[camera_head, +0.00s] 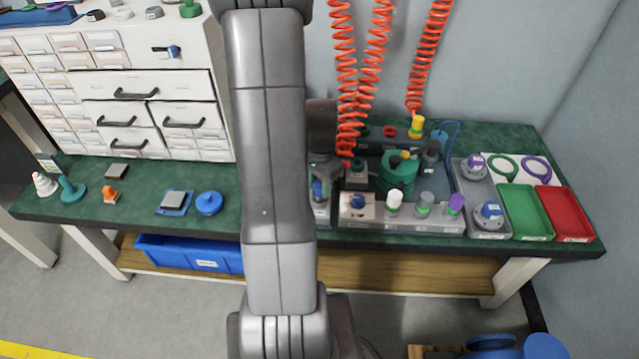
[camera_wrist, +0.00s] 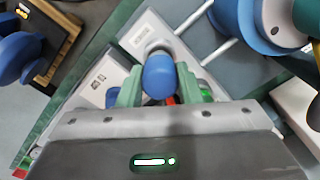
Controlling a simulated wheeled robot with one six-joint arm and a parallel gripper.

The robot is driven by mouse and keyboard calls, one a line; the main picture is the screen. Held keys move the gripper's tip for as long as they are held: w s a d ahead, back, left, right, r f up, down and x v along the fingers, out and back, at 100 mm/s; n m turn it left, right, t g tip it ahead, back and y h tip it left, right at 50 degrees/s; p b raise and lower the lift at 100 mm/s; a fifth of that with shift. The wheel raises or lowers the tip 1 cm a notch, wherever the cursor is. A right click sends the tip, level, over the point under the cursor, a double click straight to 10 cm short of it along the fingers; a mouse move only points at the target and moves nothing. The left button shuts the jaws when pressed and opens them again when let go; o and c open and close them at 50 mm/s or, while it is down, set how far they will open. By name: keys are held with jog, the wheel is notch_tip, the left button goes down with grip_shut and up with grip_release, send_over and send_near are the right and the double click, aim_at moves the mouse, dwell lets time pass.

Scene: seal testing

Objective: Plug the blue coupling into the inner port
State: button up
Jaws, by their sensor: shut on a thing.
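The blue coupling (camera_wrist: 158,78) is held between the green fingers of my gripper (camera_wrist: 158,88) in the wrist view. Its rounded end faces the camera, over a pale block (camera_wrist: 158,30) with a grey round part against the coupling. In the head view my arm hides much of the area, and a bit of blue (camera_head: 318,190) shows just right of it, near my gripper (camera_head: 320,182). A dark test rig (camera_head: 415,158) stands to the right, with red and green round fittings on its back block. I cannot tell which is the inner port, nor whether the coupling touches one.
White, grey and purple couplings (camera_head: 456,203) stand along a grey front rack (camera_head: 400,222). Orange coiled hoses (camera_head: 345,80) hang above the rig. A green tray (camera_head: 525,210) and red tray (camera_head: 564,212) lie at right.

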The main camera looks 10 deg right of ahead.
jog(key=shift+f, duration=0.4)
jog(key=o, duration=1.1)
jog(key=shift+r, duration=0.1)
notch_tip(320, 180, up, 14)
jog(key=p, duration=0.2)
jog(key=shift+s+f, duration=0.1)
jog(key=shift+f, duration=0.1)
notch_tip(320, 180, down, 14)
jog(key=shift+r+b, duration=0.1)
jog(key=shift+b, duration=1.15)
jog(key=shift+r, duration=0.2)
